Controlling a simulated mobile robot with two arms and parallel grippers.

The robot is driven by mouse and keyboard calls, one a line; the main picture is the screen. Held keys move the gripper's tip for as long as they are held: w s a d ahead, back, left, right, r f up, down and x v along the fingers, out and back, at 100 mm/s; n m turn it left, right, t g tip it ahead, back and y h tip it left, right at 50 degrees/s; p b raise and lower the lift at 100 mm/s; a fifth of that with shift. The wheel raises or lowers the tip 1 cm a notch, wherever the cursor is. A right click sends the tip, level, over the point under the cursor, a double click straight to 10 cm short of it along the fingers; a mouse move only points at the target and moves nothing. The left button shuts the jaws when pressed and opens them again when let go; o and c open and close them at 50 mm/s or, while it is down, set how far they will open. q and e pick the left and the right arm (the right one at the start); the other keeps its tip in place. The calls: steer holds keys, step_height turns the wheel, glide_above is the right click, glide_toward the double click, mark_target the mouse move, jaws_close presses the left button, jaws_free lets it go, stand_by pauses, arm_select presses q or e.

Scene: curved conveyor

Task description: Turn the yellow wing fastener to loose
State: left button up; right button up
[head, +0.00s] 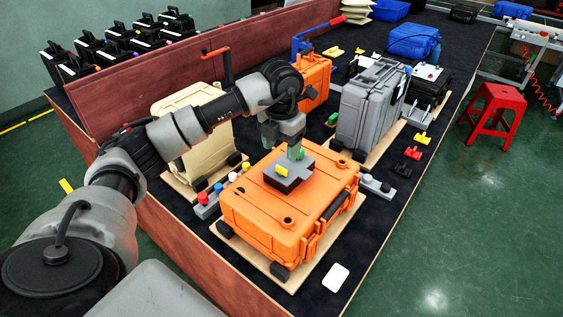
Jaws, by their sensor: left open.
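The yellow wing fastener (281,170) sits on a dark grey block (289,176) on the lid of the orange case (255,205). A green piece (296,152) stands at the far right part of the block, right below my left gripper. My left gripper (292,143) points down over the block, to the right of and beyond the yellow fastener. It is open. Its fingertips are small and partly merge with the green piece, so I cannot tell whether they touch it. My right gripper is not in view.
The orange case lies on a wooden board with small coloured knobs (218,190) to its left. A beige case (190,110) and a grey case (368,105) stand behind. Yellow, red and black wing pieces (412,153) lie at right. A white card (336,277) lies in front.

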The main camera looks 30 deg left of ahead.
mark_target(281, 168)
arm_select(q)
steer(key=shift+r, duration=2.2)
steer(key=shift+f, duration=0.1)
